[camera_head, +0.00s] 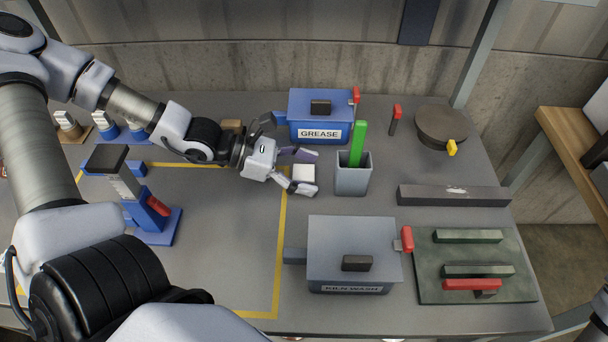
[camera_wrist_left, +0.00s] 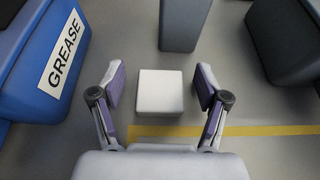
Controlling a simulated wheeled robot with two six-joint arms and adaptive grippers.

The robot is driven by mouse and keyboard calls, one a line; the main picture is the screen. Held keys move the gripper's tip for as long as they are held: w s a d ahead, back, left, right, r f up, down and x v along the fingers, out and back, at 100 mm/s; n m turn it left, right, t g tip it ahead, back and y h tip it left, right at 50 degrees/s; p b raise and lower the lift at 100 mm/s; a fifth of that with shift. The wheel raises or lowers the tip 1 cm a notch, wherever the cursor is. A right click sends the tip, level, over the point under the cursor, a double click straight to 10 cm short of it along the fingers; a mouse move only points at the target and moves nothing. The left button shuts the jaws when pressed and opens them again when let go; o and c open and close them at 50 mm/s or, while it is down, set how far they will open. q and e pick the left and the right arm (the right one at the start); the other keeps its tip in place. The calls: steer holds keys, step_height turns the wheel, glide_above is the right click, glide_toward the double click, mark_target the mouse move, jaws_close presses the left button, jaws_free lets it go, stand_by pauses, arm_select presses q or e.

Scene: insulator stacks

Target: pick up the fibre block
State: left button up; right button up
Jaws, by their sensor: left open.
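The fibre block looks to be the small white block (camera_head: 304,174) on the grey table, just right of the yellow line. In the left wrist view the white block (camera_wrist_left: 160,92) sits between the two fingers, with a gap on each side. My left gripper (camera_head: 305,171) is open around it, fingers pointing right in the head view. In the left wrist view the open left gripper (camera_wrist_left: 160,88) has its purple pads facing the block's sides and apart from it. My right gripper is not in view.
The blue GREASE box (camera_head: 320,112) stands behind the gripper. A grey cup (camera_head: 353,178) with a green stick (camera_head: 357,143) stands close right of the block. The grey KILN WASH box (camera_head: 352,245) is in front.

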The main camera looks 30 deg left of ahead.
arm_select(q)
steer(key=c, duration=1)
steer(key=shift+c, duration=0.2)
